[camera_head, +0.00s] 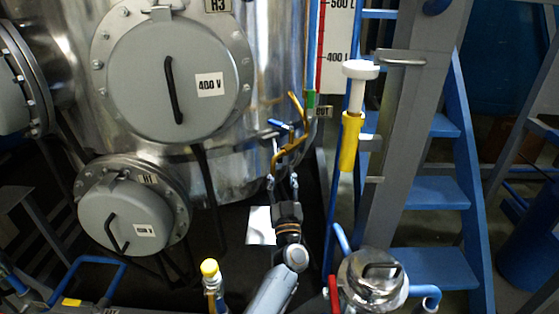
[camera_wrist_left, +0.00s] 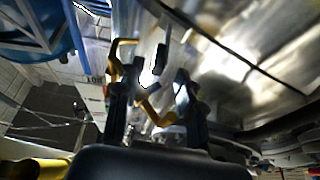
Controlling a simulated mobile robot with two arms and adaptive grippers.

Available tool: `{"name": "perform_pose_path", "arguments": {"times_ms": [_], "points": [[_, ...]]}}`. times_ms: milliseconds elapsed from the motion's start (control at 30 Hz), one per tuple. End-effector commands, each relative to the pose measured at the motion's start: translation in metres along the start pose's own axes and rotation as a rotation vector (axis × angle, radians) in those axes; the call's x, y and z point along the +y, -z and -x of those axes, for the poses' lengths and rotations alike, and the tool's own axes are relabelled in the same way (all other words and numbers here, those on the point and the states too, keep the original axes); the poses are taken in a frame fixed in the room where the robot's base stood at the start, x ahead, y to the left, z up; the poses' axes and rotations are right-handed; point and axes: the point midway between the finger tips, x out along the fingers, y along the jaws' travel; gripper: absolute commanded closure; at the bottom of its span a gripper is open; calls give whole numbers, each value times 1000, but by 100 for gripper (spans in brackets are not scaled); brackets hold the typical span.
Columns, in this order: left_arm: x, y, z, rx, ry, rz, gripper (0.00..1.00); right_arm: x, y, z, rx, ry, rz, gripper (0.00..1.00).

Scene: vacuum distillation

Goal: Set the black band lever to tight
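Small valve levers sit beside the big steel vessel, under the level gauge. In the head view a yellow lever (camera_head: 293,148) bends down toward my left gripper (camera_head: 283,181). A small dark lever (camera_head: 265,136) sticks out to its left; I cannot tell for sure which one carries the black band. My left gripper is open, its two fingers pointing up just below the levers. In the left wrist view a dark flat piece (camera_wrist_left: 160,56) and a yellow bent bar (camera_wrist_left: 150,112) show between and beyond the open fingers (camera_wrist_left: 150,88). Contact cannot be told. My right gripper is not in view.
The steel vessel (camera_head: 260,60) with round grey hatches (camera_head: 140,70) stands behind and left. A yellow and white handle (camera_head: 350,140) and blue stairs (camera_head: 430,192) are to the right. A steel lidded pot (camera_head: 372,290) and a yellow-capped fitting (camera_head: 210,270) stand low in front.

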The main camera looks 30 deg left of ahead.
Motion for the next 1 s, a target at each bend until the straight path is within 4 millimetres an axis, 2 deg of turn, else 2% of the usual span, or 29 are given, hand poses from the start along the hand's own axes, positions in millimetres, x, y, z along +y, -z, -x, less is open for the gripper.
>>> {"name": "perform_pose_path", "arguments": {"times_ms": [100, 300, 500, 733, 900, 933, 1000], "points": [[0, -1, -25, 2, 0, -1, 62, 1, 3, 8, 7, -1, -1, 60], [0, -1, -52, 1, 0, 0, 62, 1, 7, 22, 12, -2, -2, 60], [0, -1, -61, -1, -1, 0, 62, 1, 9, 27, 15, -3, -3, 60], [0, 0, -61, -1, -1, 0, 62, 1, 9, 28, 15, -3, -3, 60], [0, 0, -61, -1, -1, 0, 97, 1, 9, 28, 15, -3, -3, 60], [0, 0, -61, -1, -1, 0, 100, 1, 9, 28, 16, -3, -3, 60], [0, 0, -61, -1, -1, 0, 100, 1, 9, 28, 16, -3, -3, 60]]}}
